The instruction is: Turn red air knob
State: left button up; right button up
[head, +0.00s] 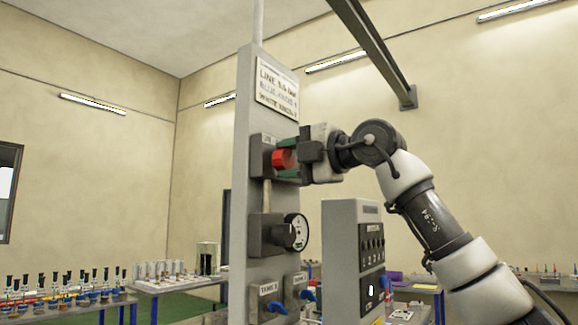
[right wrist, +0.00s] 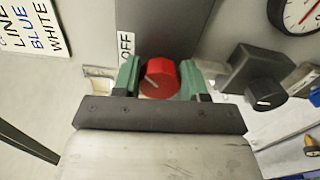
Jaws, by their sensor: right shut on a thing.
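The red air knob (head: 283,159) sits on a dark block on the tall grey panel (head: 240,200). In the right wrist view the red knob (right wrist: 159,78) lies between the green fingers, with a pale pointer line on its face. My right gripper (head: 288,160) comes in from the right and is shut on the knob; it also shows in the right wrist view (right wrist: 160,78). An "OFF" label (right wrist: 126,45) is beside the knob. My left gripper is not in view.
Below the knob are a round gauge (head: 297,232) and two blue knobs (head: 277,307) (head: 307,295). A printed sign (head: 277,88) is above. A grey control box (head: 352,250) stands at right. Racks of bottles (head: 65,292) fill the left table.

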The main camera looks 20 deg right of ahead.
jog(key=shift+m, duration=0.5)
jog(key=o, duration=0.9)
jog(key=shift+s+d+f+b, duration=0.1)
jog(key=shift+s+d+b, duration=0.25)
jog(key=shift+b, duration=0.2)
jog(key=b+v, duration=0.3)
jog(key=v, duration=0.6)
jog(key=shift+s+d, duration=0.25)
jog(key=shift+s, duration=0.1)
